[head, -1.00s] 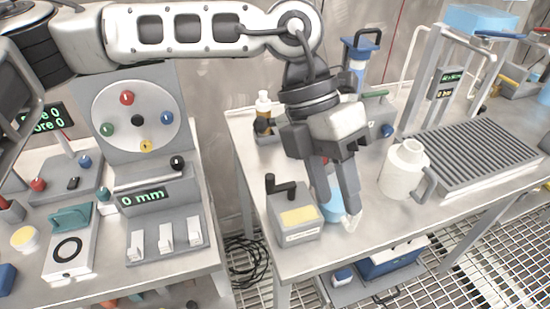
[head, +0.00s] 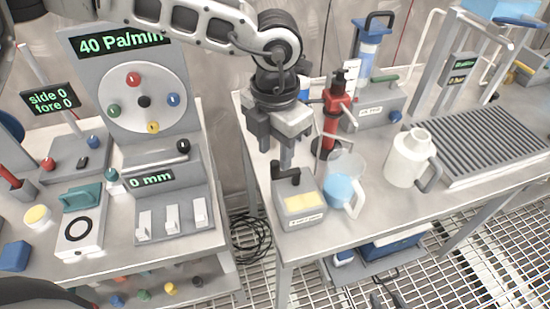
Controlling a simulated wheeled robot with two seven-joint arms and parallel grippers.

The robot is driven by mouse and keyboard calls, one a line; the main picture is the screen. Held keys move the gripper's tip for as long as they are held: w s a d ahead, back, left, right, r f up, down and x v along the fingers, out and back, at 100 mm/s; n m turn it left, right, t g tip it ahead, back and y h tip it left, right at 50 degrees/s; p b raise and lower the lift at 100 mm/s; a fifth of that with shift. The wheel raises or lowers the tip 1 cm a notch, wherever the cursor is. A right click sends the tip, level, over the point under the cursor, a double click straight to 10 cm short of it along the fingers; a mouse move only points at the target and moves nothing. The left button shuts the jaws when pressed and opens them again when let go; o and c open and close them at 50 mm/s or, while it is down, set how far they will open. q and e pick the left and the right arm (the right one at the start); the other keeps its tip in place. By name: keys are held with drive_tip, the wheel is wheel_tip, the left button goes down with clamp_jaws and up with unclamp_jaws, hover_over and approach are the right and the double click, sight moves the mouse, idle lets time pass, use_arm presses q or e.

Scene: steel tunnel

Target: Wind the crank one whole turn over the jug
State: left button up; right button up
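The crank (head: 288,176) is a black arm with an upright knob on a small grey box (head: 310,217) with a yellow panel. Beside the box, on its right, a clear jug (head: 343,183) with blue liquid stands upright on the right table. My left gripper (head: 280,161) points down just behind and above the crank. Its fingers overlap the crank knob in the picture, so I cannot tell whether they touch it or how far apart they are. My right gripper is not in view.
A red pump-like stand (head: 334,118) rises behind the clear jug. A white jug (head: 406,160) and a ribbed grey rack (head: 490,146) stand to the right. The left bench holds a dial panel (head: 143,101) and switches. A gap separates the tables.

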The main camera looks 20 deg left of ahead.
sight(274, 162)
use_arm(q)
wheel_tip(274, 162, down, 4)
drive_tip(key=shift+r, duration=0.2)
drive_tip(key=shift+f, duration=0.35)
clamp_jaws()
drive_tip(key=shift+w+a, duration=0.1)
drive_tip(key=shift+w, duration=0.05)
